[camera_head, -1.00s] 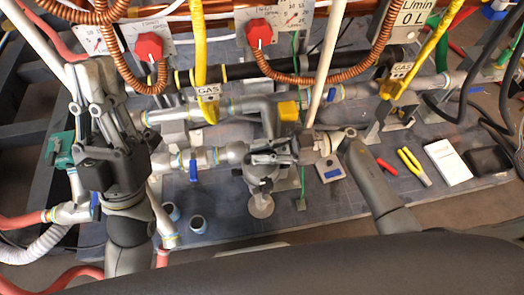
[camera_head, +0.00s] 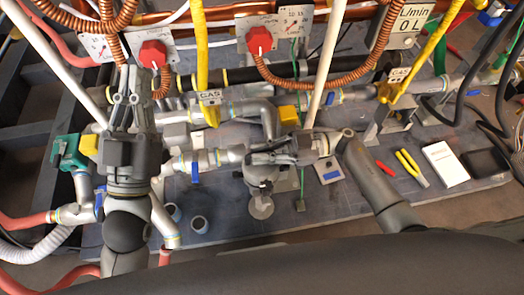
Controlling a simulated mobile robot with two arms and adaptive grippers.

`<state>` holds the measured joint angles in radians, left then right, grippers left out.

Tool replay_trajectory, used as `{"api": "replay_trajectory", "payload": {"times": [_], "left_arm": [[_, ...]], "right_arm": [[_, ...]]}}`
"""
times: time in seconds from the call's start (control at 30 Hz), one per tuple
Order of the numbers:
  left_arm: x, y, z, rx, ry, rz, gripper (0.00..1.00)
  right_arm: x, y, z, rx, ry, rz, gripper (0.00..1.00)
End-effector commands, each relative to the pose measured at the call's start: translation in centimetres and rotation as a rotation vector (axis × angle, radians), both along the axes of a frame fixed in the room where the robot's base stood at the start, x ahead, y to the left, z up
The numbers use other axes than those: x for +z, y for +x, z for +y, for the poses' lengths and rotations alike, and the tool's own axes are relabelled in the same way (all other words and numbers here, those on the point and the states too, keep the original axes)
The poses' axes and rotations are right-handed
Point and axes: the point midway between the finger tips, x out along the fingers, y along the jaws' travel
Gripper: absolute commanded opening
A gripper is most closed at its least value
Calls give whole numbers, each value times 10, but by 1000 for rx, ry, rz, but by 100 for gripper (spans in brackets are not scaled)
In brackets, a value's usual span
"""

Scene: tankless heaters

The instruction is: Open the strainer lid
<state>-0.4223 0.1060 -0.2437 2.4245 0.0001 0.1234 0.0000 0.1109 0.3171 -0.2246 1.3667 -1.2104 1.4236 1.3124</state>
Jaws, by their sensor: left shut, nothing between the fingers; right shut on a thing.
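The grey strainer (camera_head: 261,187) sits in the pipe run at the middle of the head view, with a pale round piece (camera_head: 261,207) at its lower end. My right gripper (camera_head: 257,158) reaches in from the right and is shut at the top of the strainer. Its fingers cover that part, so I cannot tell whether it grips the lid itself. My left gripper (camera_head: 132,72) is shut and empty, pointing up the picture in front of the left pipes, apart from the strainer.
Red knobs (camera_head: 153,54) and copper coils hang above. Yellow gas tubes and white rods stand near both arms. Pliers (camera_head: 412,168), a white box (camera_head: 445,164) and a black tray (camera_head: 486,162) lie on the bench at right.

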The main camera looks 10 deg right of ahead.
Motion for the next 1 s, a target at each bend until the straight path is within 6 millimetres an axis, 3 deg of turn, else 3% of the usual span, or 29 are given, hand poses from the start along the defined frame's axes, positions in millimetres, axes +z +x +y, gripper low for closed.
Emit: {"api": "replay_trajectory", "payload": {"times": [0.2,0.5,0.77,1.0], "left_arm": [[-31,16,1,12,56,198,0],[-82,23,6,27,128,470,0],[-127,16,14,42,189,706,0],[-166,-1,25,54,242,927,0]], "right_arm": [[6,5,0,-1,0,40,0],[9,10,0,-1,0,102,0],[11,15,0,-2,1,165,0],[14,21,0,-3,1,233,0]]}}
